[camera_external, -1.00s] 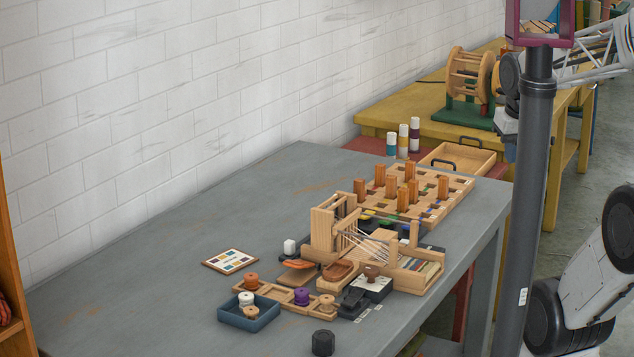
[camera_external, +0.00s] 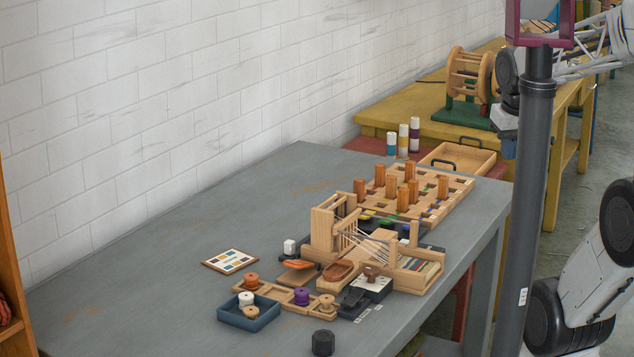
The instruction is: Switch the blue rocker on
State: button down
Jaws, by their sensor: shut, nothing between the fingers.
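A dark switch panel lies behind the small wooden loom (camera_external: 322,232), largely hidden by its frame and threads. Small coloured rockers show on it: a yellow one (camera_external: 366,217), a green one (camera_external: 385,223) and a blue one (camera_external: 405,228) at the right end. The blue rocker is tiny and partly covered by the loom, so I cannot tell which way it is tipped. My arm is at the right edge, behind a dark upright post. Its wrist end shows beside the post, well away from the panel; my gripper's fingers are hidden.
A pegboard with upright wooden pegs (camera_external: 403,200) stands behind the panel. In front are a blue tray (camera_external: 249,312), spools, a dark pedal block and a black knob (camera_external: 323,343). A pattern card (camera_external: 230,261) lies left. The grey table's (camera_external: 200,225) left and back are clear.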

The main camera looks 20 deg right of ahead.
jog(key=w+n+g, duration=0.1)
jog(key=w+n, duration=0.1)
jog(key=w, duration=0.7)
jog(key=n+g+y, duration=0.3)
jog(key=n+g, duration=0.1)
jog(key=n, duration=0.3)
send_over(408, 226)
jog(key=w+d, duration=0.4)
notch_tip(408, 226, down, 16)
jog(key=shift+s+a+f, duration=0.2)
jog(key=shift+f, duration=0.05)
jog(key=shift+f, duration=0.15)
jog(key=x, duration=1.3)
jog(key=shift+s+d+f, duration=0.1)
jog(key=shift+d+f, duration=0.05)
jog(key=shift+f, duration=0.25)
